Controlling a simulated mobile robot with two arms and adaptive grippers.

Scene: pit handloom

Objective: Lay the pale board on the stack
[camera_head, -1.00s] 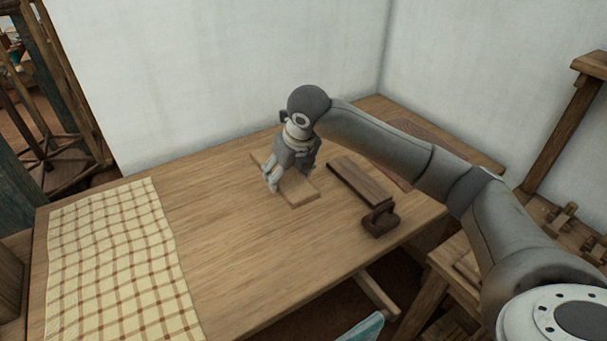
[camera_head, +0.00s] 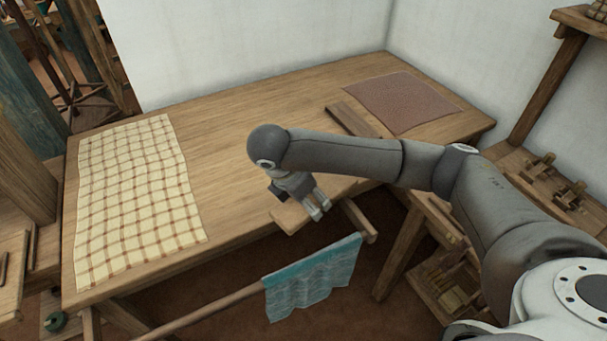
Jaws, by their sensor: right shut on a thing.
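The pale board (camera_head: 289,219) is in my right gripper (camera_head: 316,211), which is shut on it. It shows over the table's front edge and appears held above the tabletop; my gripper covers part of it. A dark brown board (camera_head: 349,117) lies on the table farther back, beyond my right forearm, which hides its near end. I cannot tell for sure whether it is the stack. My left gripper is not in view.
The wooden table (camera_head: 235,140) has clear room in its middle. A checked cloth (camera_head: 135,195) covers its left part and a reddish-brown mat (camera_head: 403,102) lies at the back right. A teal cloth (camera_head: 312,278) hangs on a rod in front of the table.

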